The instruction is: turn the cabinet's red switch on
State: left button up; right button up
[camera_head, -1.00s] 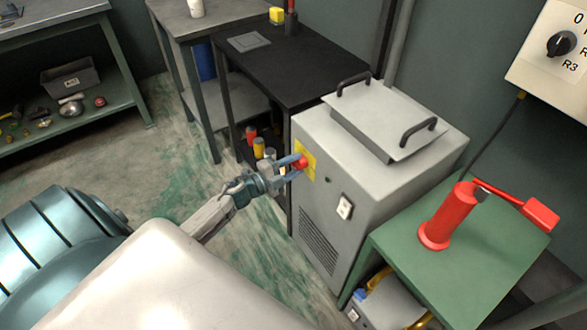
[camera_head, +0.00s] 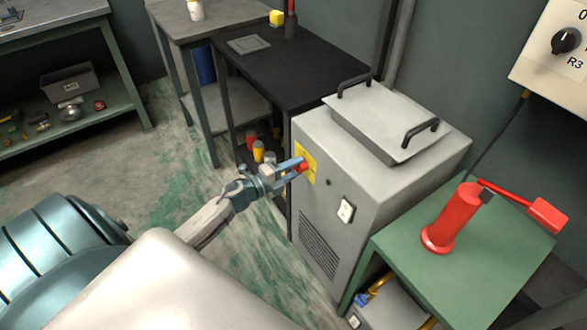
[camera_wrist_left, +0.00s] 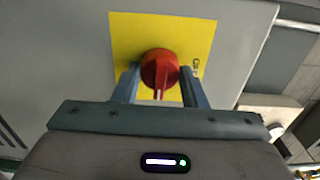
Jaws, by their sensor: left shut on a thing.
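The grey cabinet (camera_head: 385,190) stands in the middle of the head view, with two black handles on its lid. My right gripper is not in view.
A green table (camera_head: 480,262) with a red cylinder (camera_head: 455,217) stands at right. A black table (camera_head: 290,62) is behind the cabinet. A dial panel (camera_head: 553,50) hangs on the wall.

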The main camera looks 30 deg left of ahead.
pick_arm(q)
jog(key=shift+f, duration=0.1)
jog(key=o, duration=1)
jog(key=shift+c, duration=0.2)
jog(key=shift+s+a, duration=0.1)
jog(key=shift+s, duration=0.1)
jog(key=b+v, duration=0.1)
jog(key=v, duration=0.9)
jog(key=shift+s, duration=0.25)
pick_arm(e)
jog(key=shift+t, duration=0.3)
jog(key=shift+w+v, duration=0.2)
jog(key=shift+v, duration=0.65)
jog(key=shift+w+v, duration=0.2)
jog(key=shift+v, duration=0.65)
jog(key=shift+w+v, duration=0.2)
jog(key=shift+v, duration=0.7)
pick_arm(q)
jog(key=shift+b, duration=0.3)
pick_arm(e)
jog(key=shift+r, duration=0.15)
